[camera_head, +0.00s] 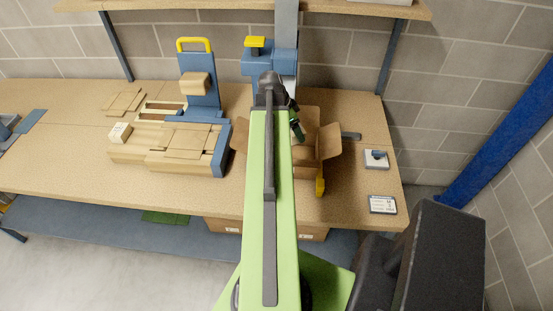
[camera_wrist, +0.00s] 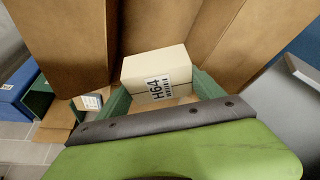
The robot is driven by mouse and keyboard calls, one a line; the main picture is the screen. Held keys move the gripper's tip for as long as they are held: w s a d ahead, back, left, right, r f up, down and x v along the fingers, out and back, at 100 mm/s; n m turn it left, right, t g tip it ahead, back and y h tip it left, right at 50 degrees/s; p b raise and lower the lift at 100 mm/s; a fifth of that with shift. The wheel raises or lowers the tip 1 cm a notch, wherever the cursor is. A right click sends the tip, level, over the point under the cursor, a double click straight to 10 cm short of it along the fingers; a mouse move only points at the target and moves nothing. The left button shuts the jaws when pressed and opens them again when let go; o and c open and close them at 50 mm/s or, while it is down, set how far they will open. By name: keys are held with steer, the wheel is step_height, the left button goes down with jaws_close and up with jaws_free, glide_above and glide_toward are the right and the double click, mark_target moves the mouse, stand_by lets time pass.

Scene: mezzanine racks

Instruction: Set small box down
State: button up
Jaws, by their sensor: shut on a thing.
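The small box (camera_wrist: 158,72) is pale cream with a white label reading H64 in the wrist view. My gripper (camera_wrist: 160,93) has its green fingers on either side of it and is shut on it. Brown cardboard walls or flaps (camera_wrist: 160,22) rise behind the box and to its sides. In the head view, my gripper (camera_head: 297,125) is at the open cardboard carton (camera_head: 330,143) on the workbench. My arm covers part of the carton, and the small box cannot be made out there. I cannot tell whether the small box touches the carton's bottom.
A blue-and-wood stand with stacked cardboard (camera_head: 165,155) is left of the carton, with another small pale box (camera_head: 120,132) on it. A yellow-handled tool (camera_head: 320,187) is at the carton's front. A white device (camera_head: 376,159) and a label card (camera_head: 382,205) lie right.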

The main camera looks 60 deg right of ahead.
steer(key=shift+w+m, duration=0.2)
steer(key=shift+m, duration=0.4)
steer(key=b, duration=1.4)
glide_toward(293, 153)
steer(key=s+f, duration=0.1)
steer(key=s+a+f, duration=0.1)
steer(key=s+f, duration=0.1)
steer(key=f, duration=0.1)
steer(key=shift+s+a+f, duration=0.1)
steer(key=shift+s+a, duration=0.2)
steer(key=shift+s, duration=0.1)
steer(key=shift+s+d, duration=0.1)
steer(key=shift+s, duration=0.05)
steer(key=shift+s+d+r, duration=0.25)
steer(key=shift+s+d, duration=0.7)
steer(key=shift+b+x, duration=0.7)
steer(key=shift+x, duration=0.3)
steer(key=shift+r, duration=0.3)
steer(key=o, duration=1.4)
steer(key=shift+s+f, duration=0.1)
steer(key=shift+f, duration=0.05)
